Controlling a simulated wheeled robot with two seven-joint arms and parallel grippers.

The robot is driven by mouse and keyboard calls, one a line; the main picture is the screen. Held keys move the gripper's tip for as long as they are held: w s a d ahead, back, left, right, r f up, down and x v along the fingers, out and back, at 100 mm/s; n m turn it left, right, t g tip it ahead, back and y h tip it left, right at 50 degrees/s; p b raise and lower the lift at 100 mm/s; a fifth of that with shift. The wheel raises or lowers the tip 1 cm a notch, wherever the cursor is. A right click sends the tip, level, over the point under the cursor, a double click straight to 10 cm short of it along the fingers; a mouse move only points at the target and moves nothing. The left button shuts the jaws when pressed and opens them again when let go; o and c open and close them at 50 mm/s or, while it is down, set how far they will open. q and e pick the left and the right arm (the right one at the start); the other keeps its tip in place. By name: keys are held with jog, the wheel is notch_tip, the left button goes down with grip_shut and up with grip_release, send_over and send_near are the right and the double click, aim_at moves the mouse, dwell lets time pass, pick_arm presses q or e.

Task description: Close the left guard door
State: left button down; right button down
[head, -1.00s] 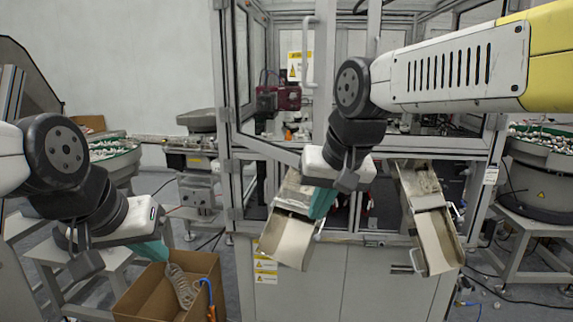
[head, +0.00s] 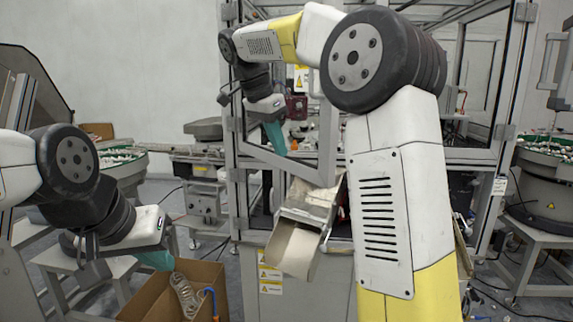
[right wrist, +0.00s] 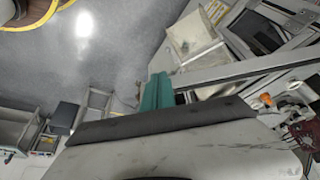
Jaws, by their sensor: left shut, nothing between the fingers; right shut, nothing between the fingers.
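The left guard door (head: 328,140) is a grey-framed panel at the cell's left front. It stands open, swung outward. Its free edge and lower rail show in the head view; my right arm hides its upper part. My right gripper (head: 276,138), with teal fingers, is shut and empty. It overlaps the door panel just above the lower rail; I cannot tell if it touches. In the right wrist view the fingers (right wrist: 157,92) are together, beside a long grey bar. My left gripper (head: 157,260) is shut and empty, low at the left above the cardboard box.
The cardboard box (head: 150,303) holds a coiled hose. A metal chute (head: 297,250) sticks out below the door. Bowl feeders stand at left and at right (head: 548,160). Another framed door (head: 556,70) with a handle stands at the far right. My right arm hides the cell's middle.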

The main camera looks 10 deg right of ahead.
aim_at(303, 173)
jog(key=shift+w+d+f, duration=0.55)
jog(key=shift+d+f, duration=0.55)
jog(key=shift+f, duration=0.4)
jog(key=shift+w+d+f, duration=0.6)
jog(key=shift+d+f, duration=0.55)
jog(key=shift+f, duration=0.3)
jog(key=shift+w+d+f, duration=0.55)
jog(key=shift+d+f, duration=0.55)
jog(key=shift+f, duration=0.4)
